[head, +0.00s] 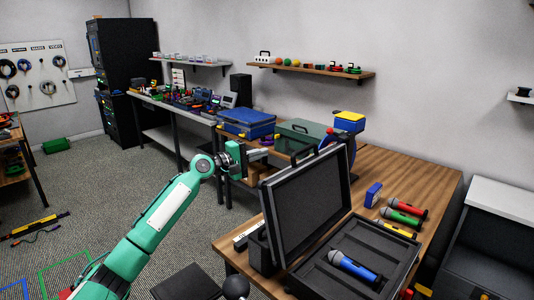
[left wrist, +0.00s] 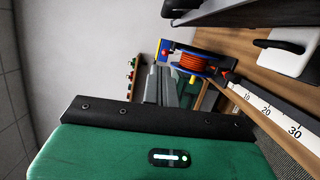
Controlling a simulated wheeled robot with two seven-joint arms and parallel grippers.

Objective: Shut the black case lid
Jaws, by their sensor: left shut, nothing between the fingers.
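The black case (head: 395,268) sits on the wooden table at the lower right of the head view. Its lid (head: 308,205) stands open, nearly upright and tilted back, with a handle on its top edge. A blue microphone (head: 355,267) lies in the case base. My left gripper (head: 262,154) is shut and empty, behind and to the left of the lid's top edge, apart from it in the picture. In the left wrist view its fingers (left wrist: 160,86) point away from the camera, and a dark edge, perhaps the lid, shows at the top right. My right gripper is not in view.
A reel of orange cable (left wrist: 193,62) and a ruler strip (left wrist: 268,108) show in the left wrist view. A blue case (head: 246,122) and a green case (head: 302,132) stand farther back.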

